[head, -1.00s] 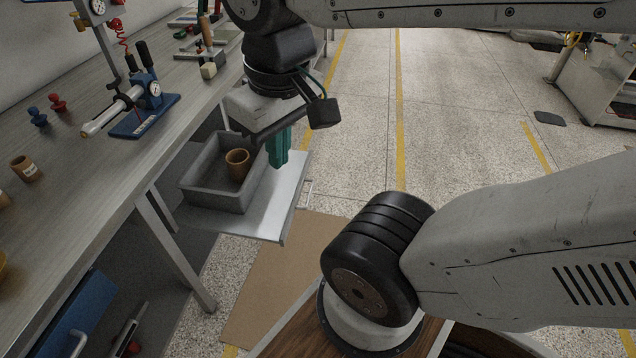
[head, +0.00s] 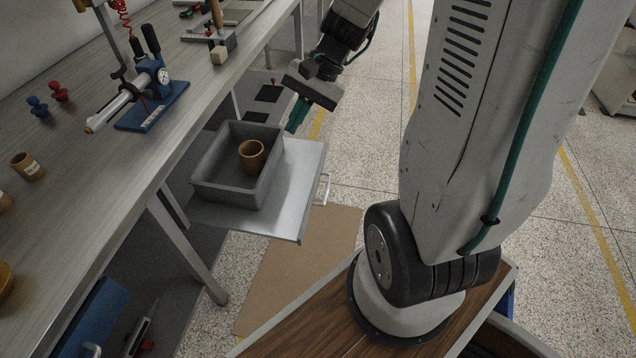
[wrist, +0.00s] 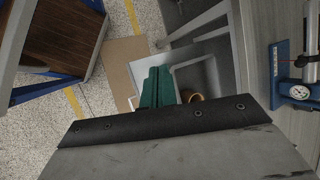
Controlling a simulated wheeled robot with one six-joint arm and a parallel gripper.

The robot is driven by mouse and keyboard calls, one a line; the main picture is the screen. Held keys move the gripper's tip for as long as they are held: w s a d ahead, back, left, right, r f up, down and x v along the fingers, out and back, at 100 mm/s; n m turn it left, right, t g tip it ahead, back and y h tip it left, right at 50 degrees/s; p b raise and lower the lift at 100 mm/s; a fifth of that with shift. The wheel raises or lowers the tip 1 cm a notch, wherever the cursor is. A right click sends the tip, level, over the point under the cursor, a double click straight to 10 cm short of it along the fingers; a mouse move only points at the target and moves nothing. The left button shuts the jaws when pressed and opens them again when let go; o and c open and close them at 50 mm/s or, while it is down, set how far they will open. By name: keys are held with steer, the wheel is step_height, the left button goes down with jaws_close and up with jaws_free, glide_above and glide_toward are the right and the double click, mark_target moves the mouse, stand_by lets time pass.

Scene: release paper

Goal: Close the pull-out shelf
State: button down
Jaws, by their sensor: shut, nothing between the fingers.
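The pull-out shelf (head: 302,171) is a metal plate that sticks out from under the workbench, with a light handle (head: 323,189) on its outer edge. A grey bin (head: 208,192) sits on it and holds a brown cup (head: 251,156). My gripper (head: 296,116) has green fingers and is at the far side of the shelf, near the bin's far corner. In the wrist view the green fingers (wrist: 157,82) are together and empty, over the shelf area beside the bin (wrist: 209,77). I cannot tell whether they touch the shelf.
The workbench (head: 120,180) runs along the left, with a blue press tool (head: 150,105) and small knobs on top. A bench leg (head: 185,250) stands near the shelf's near side. A brown mat (head: 300,265) lies on the floor; floor right of the shelf is open.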

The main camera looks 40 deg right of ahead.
steer(key=w+d+f+m+t, duration=0.1)
steer(key=d+f+m+t, duration=0.1)
steer(key=d+f+m, duration=0.75)
steer(key=w+d+f+m+t, duration=0.1)
steer(key=d+f+m+t, duration=0.25)
steer(key=d+f, duration=0.65)
steer(key=m, duration=0.5)
glide_toward(326, 195)
steer(key=shift+h, duration=0.4)
steer(key=x, duration=0.4)
steer(key=shift+a+f, duration=0.25)
steer(key=shift+a, duration=0.25)
steer(key=w+a, duration=0.2)
steer(key=w, duration=0.1)
steer(key=shift+f, duration=0.3)
steer(key=shift+w+a, duration=0.35)
